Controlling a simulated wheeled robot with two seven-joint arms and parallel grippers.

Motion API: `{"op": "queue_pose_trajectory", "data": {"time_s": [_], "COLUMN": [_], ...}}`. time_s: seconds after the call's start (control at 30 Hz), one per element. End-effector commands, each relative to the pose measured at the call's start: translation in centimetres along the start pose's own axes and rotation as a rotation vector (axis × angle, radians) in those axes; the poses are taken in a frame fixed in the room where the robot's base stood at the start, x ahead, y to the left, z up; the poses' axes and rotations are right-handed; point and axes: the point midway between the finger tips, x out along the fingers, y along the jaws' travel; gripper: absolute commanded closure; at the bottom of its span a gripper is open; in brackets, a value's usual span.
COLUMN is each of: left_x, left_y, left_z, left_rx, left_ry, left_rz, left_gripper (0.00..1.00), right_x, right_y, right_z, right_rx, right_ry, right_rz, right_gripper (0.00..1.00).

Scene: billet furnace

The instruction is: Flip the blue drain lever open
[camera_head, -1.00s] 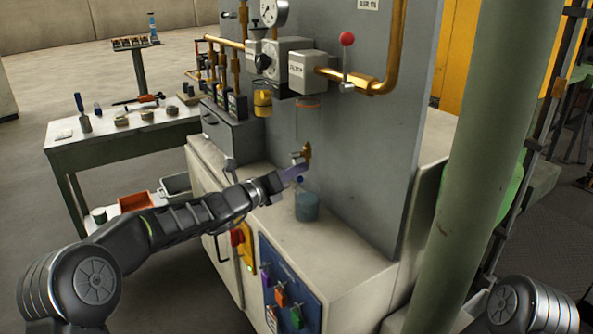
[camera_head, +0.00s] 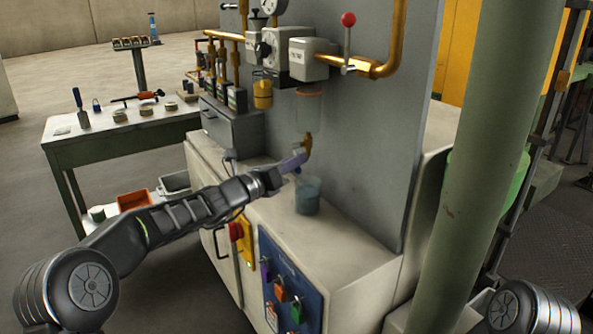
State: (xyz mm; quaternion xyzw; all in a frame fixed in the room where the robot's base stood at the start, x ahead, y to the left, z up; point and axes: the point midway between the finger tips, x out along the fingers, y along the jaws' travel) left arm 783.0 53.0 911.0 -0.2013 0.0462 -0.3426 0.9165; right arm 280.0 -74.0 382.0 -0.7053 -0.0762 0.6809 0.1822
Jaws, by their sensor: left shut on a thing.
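The brass drain fitting (camera_head: 307,143) sticks out of the grey panel below a clear sight glass (camera_head: 309,112). My left gripper (camera_head: 293,162) reaches in from the left just below this fitting. Its purple-tinted fingers are shut at the fitting's lower end, on the blue drain lever. The fingers hide most of the lever, so its exact angle cannot be read. A clear beaker with bluish liquid (camera_head: 307,197) stands on the cabinet top just below the fingers. My right gripper is out of view.
A red-knobbed lever (camera_head: 348,20) and brass pipes are above right. A yellow cup (camera_head: 262,93) hangs left of the sight glass. A blue panel with coloured locks (camera_head: 289,284) is on the cabinet front. A green post (camera_head: 474,150) stands right.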

Motion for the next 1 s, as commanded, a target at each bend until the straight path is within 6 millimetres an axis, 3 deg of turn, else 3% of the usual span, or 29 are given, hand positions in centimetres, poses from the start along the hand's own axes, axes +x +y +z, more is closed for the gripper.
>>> {"op": "queue_pose_trajectory", "data": {"time_s": [0.1, 0.4, 1.0], "left_x": [0.0, 0.2, 0.3], "left_y": [0.7, 1.3, 1.6], "left_z": [-0.6, -0.2, 0.3], "left_rx": [0.088, 0.301, 0.426], "left_ry": [-0.019, -0.062, -0.085], "left_rz": [-0.012, -0.043, -0.060], "left_gripper": [1.00, 1.00, 1.00], "right_x": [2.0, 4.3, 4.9], "right_y": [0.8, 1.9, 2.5], "right_z": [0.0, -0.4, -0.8], "right_rx": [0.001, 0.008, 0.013], "right_ry": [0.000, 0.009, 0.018], "right_rz": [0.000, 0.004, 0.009], "right_gripper": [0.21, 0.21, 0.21]}}
